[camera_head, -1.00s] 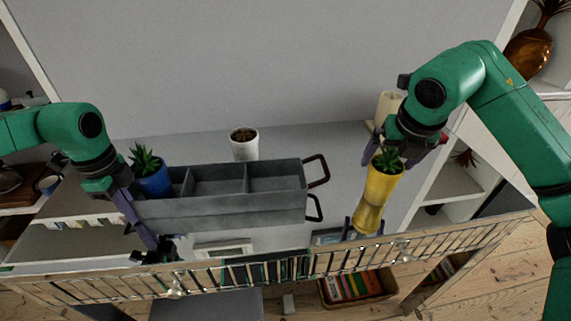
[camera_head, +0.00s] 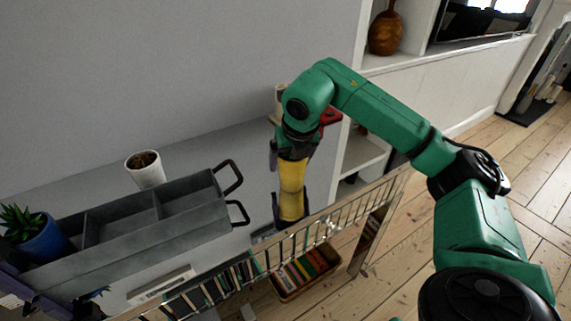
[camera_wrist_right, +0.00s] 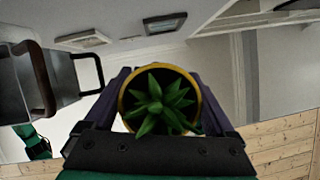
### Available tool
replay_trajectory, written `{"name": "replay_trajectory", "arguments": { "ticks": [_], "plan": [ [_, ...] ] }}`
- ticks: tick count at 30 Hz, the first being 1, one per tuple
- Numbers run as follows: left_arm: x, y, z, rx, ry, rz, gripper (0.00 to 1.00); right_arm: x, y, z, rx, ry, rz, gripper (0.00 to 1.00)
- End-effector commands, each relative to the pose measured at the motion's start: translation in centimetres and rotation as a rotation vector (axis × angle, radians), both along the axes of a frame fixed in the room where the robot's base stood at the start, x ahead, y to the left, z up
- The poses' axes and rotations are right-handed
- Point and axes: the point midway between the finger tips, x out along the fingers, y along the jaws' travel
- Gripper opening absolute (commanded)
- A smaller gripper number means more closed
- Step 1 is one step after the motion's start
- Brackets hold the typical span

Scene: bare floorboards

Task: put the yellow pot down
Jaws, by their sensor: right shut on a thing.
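The yellow pot (camera_head: 291,190) is between the fingers of my right gripper (camera_head: 290,168), near the right end of the white surface. I cannot tell whether its base touches anything. In the right wrist view, the yellow pot's rim (camera_wrist_right: 203,118) and its green spiky plant (camera_wrist_right: 158,102) lie between the purple fingers of my right gripper (camera_wrist_right: 160,95), which is shut on it. My left gripper (camera_head: 45,295) is cut off at the lower left beside the grey tray; its fingertips are too hidden to tell their state.
The grey compartment tray (camera_head: 130,248) with dark handles holds a blue potted plant (camera_head: 42,238). A white pot (camera_head: 146,170) stands behind it. A slatted rail (camera_head: 335,220) runs in front, above a basket of books (camera_head: 305,270). White surface shows between tray and yellow pot.

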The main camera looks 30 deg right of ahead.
Motion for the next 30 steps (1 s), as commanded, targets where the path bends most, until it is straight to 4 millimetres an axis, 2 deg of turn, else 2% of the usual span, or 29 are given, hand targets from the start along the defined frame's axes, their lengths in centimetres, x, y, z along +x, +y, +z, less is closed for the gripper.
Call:
{"name": "replay_trajectory", "arguments": {
  "ticks": [5, 12, 14, 17, 22, 26, 29, 30],
  "plan": [
    [0.0, 0.0, 0.0, 0.0, -0.001, 0.0, 0.0, 0.1, 0.1, 2.2, 0.002, -0.007, 0.001, 0.01],
    [0.0, 0.0, 0.0, 0.001, -0.001, 0.0, 0.0, 0.1, 0.1, 8.2, 0.003, -0.007, 0.002, 0.01],
    [0.0, 0.0, 0.0, 0.0, -0.001, 0.0, 0.0, 0.1, 0.1, 9.2, 0.002, -0.007, 0.001, 0.01],
    [0.0, 0.0, 0.0, 0.0, -0.001, 0.0, 0.0, 0.0, 0.1, 10.0, 0.001, -0.003, 0.001, 0.01],
    [0.0, 0.0, 0.0, 0.0, -0.001, 0.0, 0.0, 0.4, 0.8, 10.1, 0.001, -0.001, 0.016, 0.01],
    [0.0, 0.0, 0.0, 0.0, -0.001, 0.0, 0.0, 1.8, 4.1, 10.1, 0.001, -0.002, 0.08, 0.01],
    [0.0, 0.0, 0.0, 0.0, -0.001, 0.0, 0.0, 3.2, 8.6, 10.3, -0.001, -0.004, 0.158, 0.01],
    [0.0, 0.0, 0.0, 0.0, -0.001, 0.0, 0.0, 3.7, 10.7, 10.4, -0.001, -0.004, 0.194, 0.01]
  ]
}}
